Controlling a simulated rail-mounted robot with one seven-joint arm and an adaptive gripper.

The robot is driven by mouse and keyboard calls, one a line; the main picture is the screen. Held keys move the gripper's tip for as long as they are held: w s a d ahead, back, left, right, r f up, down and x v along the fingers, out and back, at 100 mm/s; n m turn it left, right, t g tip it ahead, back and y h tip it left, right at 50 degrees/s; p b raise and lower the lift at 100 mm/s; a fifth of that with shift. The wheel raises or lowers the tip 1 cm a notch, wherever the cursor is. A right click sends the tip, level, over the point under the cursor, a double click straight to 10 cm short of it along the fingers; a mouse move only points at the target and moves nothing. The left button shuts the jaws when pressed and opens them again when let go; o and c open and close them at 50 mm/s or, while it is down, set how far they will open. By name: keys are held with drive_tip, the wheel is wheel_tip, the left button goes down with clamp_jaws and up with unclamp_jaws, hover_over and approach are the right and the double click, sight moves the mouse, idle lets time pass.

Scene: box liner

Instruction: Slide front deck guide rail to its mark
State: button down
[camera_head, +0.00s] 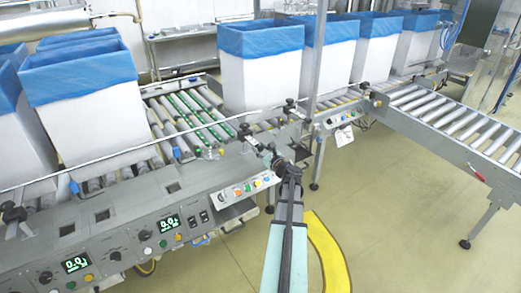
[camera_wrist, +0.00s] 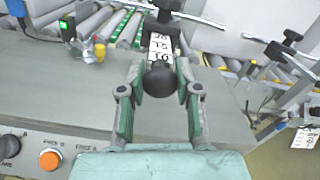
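The front deck guide rail (camera_head: 182,137) is a thin metal bar along the front of the roller deck, held on posts with black clamps. My gripper (camera_head: 274,160) is at the deck's front right corner in the head view. In the wrist view my gripper (camera_wrist: 160,78) has its two fingers on either side of a round black knob (camera_wrist: 160,80), and they look closed against it. A white scale strip with printed numbers (camera_wrist: 160,46) runs just beyond the knob. A black clamp (camera_wrist: 166,6) sits at the far end of the strip. The knob hides part of the scale.
White boxes with blue liners (camera_head: 262,75) stand on the conveyor behind the rail. A control panel with an orange button (camera_wrist: 50,160) is at the deck's front. Another roller conveyor (camera_head: 450,118) extends right. Open floor (camera_head: 390,220) lies at front right.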

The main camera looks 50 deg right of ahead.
drive_tip(key=shift+b+v, duration=0.35)
drive_tip(key=shift+v, duration=1.4)
drive_tip(key=c, duration=0.8)
unclamp_jaws()
drive_tip(key=v, duration=1.2)
